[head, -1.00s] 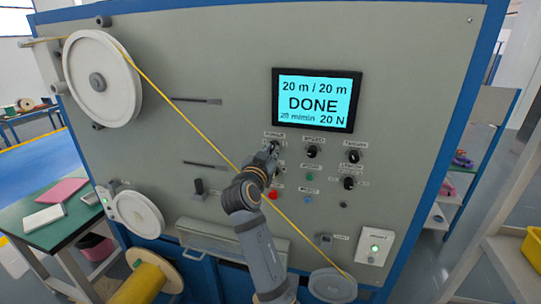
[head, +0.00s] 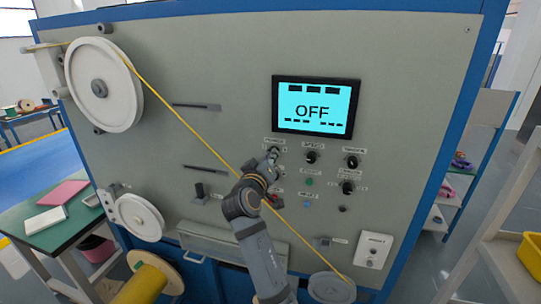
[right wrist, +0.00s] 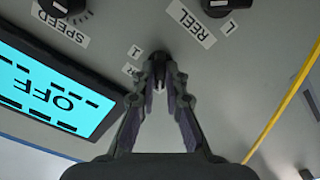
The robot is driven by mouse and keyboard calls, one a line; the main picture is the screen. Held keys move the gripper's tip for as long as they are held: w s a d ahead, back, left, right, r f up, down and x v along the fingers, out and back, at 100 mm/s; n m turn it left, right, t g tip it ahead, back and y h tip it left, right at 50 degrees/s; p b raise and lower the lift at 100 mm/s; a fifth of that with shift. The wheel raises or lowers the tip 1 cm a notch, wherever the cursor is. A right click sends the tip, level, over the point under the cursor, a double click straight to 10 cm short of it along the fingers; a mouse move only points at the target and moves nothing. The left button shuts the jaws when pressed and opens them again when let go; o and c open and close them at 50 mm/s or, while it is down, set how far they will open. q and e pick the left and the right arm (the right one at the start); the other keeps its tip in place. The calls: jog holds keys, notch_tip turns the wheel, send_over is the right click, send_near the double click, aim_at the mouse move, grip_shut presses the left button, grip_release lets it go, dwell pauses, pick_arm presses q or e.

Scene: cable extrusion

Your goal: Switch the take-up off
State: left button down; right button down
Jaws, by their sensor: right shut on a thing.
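The take-up machine's grey panel (head: 225,70) carries a display (head: 316,106) that reads OFF. It also shows in the right wrist view (right wrist: 55,95). My right gripper (head: 271,153) is at the upper-left knob of the control group, below and left of the display. In the right wrist view its fingers (right wrist: 158,78) are shut on that small knob (right wrist: 159,84), which they mostly hide. The label above this knob is too small to read surely. The speed knob (head: 311,157) is to its right. My left gripper is not in view.
A yellow cable (head: 185,118) runs from the large white wheel (head: 103,84) down across the panel, passing by my right arm, to a small wheel (head: 331,287). More knobs and buttons sit right of the gripper. A white box (head: 373,250) is at lower right.

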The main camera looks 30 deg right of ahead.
jog(key=shift+n, duration=0.9)
jog(key=c, duration=1.4)
grip_release()
